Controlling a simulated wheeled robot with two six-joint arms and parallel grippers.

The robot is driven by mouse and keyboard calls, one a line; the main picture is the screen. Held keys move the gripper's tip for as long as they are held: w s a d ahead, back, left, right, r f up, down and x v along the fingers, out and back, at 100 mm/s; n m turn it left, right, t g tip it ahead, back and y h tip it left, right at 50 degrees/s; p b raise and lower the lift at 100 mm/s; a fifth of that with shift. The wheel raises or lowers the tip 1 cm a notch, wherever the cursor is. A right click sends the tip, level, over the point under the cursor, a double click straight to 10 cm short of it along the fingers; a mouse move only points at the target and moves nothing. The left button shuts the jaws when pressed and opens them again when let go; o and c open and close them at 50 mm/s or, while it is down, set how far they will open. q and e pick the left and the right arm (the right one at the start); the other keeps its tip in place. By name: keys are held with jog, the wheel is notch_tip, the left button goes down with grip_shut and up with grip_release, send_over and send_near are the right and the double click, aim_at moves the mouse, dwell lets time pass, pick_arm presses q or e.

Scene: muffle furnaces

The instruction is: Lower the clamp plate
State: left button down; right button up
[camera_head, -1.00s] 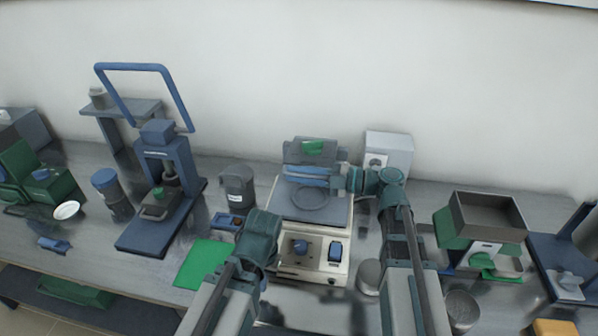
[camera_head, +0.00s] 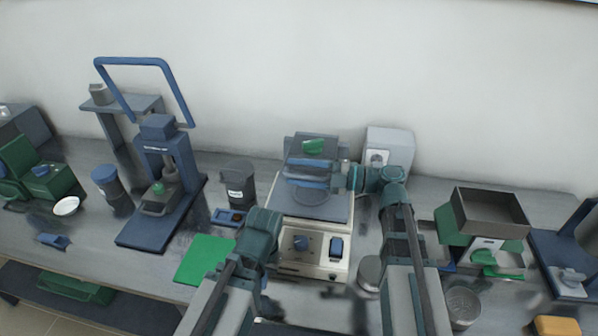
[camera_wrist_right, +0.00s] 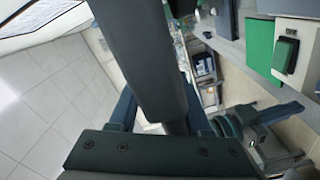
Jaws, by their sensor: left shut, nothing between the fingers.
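The beige machine (camera_head: 313,254) stands in the middle of the bench, with a knob and a switch on its front. Above its grey platform is the hinged clamp plate (camera_head: 308,181), a blue-grey plate tilted with its front edge down, over a round disc (camera_head: 311,196).
A blue press (camera_head: 165,165) and a dark jar (camera_head: 239,184) stand to the left, with a green mat (camera_head: 203,260) in front. A grey box (camera_head: 390,147) is behind my right arm. A green machine with a hopper (camera_head: 489,212) stands to the right.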

jog(key=shift+d, duration=0.1)
jog(key=v, duration=1.3)
jog(key=shift+d, duration=0.3)
jog(key=shift+s, duration=0.15)
